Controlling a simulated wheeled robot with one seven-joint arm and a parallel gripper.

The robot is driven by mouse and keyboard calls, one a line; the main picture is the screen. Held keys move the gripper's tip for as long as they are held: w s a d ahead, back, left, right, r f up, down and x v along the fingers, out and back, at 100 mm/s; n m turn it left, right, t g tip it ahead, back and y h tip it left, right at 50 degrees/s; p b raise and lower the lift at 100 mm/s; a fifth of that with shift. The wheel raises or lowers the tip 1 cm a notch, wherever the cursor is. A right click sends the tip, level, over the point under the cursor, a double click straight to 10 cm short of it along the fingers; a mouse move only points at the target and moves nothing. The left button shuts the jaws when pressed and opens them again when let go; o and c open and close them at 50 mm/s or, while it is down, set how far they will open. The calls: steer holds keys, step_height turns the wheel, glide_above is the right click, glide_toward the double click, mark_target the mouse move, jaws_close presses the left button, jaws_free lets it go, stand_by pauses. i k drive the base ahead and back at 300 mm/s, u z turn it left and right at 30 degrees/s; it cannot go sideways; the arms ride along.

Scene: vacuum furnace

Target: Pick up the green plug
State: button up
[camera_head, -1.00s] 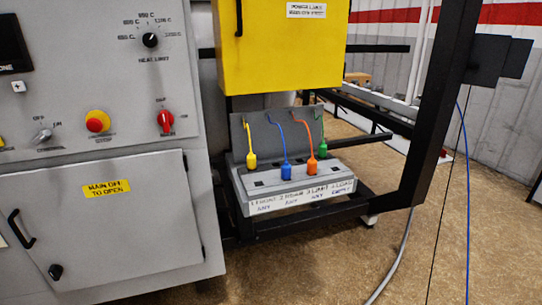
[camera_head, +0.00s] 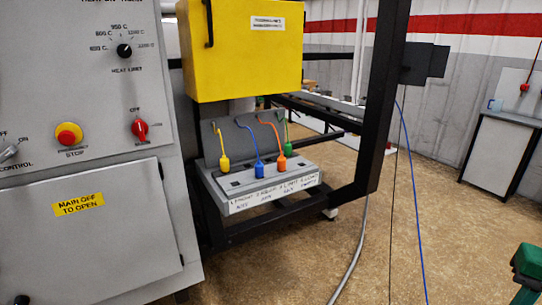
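The green plug (camera_head: 288,149) hangs from a green cord at the right end of a row of coloured plugs. It is just right of and behind the orange plug (camera_head: 281,163), above a grey socket panel (camera_head: 240,182) low under the yellow cabinet. The blue plug (camera_head: 260,170) and the yellow plug (camera_head: 224,162) are to its left.
The grey control cabinet (camera_head: 85,150) stands at the left. The yellow cabinet (camera_head: 240,50) overhangs the panel. A black frame post (camera_head: 383,100) stands to the right. Open floor (camera_head: 440,230) lies right of it, with hanging cables. A dark green object (camera_head: 528,262) shows at the lower right edge.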

mark_target(287, 147)
steer(key=u, duration=0.1)
steer(key=i, duration=1)
steer(key=z, duration=0.1)
